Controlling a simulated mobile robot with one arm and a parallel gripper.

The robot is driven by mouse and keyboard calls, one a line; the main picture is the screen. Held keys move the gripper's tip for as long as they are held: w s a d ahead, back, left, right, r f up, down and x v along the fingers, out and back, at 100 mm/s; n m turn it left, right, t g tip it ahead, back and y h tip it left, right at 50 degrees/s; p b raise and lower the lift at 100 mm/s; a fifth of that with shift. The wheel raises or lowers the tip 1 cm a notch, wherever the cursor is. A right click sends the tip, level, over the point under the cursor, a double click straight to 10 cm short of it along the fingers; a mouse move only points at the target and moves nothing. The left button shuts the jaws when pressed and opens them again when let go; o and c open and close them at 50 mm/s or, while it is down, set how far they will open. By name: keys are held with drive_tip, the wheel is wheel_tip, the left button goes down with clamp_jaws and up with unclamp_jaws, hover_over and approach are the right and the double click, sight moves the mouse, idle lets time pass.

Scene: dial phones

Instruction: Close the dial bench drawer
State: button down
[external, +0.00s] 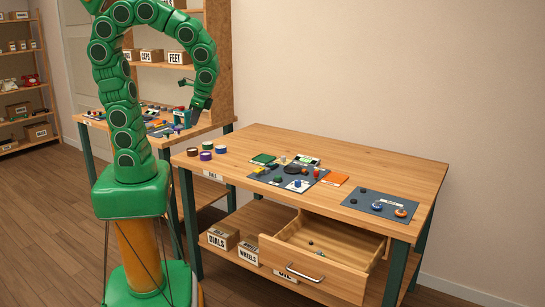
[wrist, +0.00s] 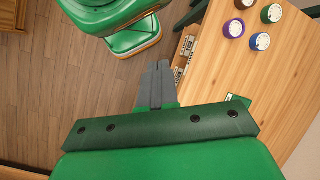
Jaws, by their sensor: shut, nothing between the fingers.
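The dial bench (external: 400,165) is a wooden table with dark green legs. Its drawer (external: 273,251) is pulled well out toward the front, with a metal handle (external: 305,274) on its front panel. A few small parts lie inside the drawer. My gripper (external: 197,117) hangs down from the curved green arm, left of the bench top and well away from the drawer. In the wrist view my gripper (wrist: 158,66) has its grey fingers together, with nothing between them. The bench top (wrist: 265,90) shows to their right; the drawer is not seen there.
Several colored rolls (external: 206,156) stand at the bench's left end. Dark mats (external: 380,203) with small parts lie on top. Boxes (external: 223,236) sit on the lower shelf beside the drawer. Another bench (external: 100,124) stands behind. The floor (external: 50,230) at left is clear.

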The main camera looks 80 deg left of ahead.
sight(293, 220)
drive_tip(key=w+d+f+m+t+y, duration=0.1)
drive_tip(key=w+d+f+m+y, duration=0.4)
drive_tip(key=w, duration=0.4)
drive_tip(key=w+d+f+m+y, duration=0.3)
drive_tip(key=w+d+y, duration=0.1)
drive_tip(key=w+d, duration=0.4)
drive_tip(key=w+d+f+m+t+y, duration=0.25)
drive_tip(key=d+f+m, duration=0.2)
drive_tip(key=d, duration=0.35)
drive_tip(key=s+d+f+m+t, duration=0.2)
drive_tip(key=d+f+m+t, duration=0.5)
drive_tip(key=d+f, duration=0.8)
drive_tip(key=s+d+f+m+t+h, duration=0.2)
drive_tip(key=s+d+f+m+t, duration=0.35)
drive_tip(key=s+d+f, duration=0.5)
drive_tip(key=shift+n, duration=0.5)
drive_tip(key=x, duration=1.4)
drive_tip(key=shift+w+d+r, duration=0.1)
drive_tip(key=shift+w, duration=0.35)
drive_tip(key=x, duration=2.4)
drive_tip(key=shift+w+a+r, duration=0.2)
drive_tip(key=shift+w+r, duration=0.1)
drive_tip(key=shift+w, duration=0.05)
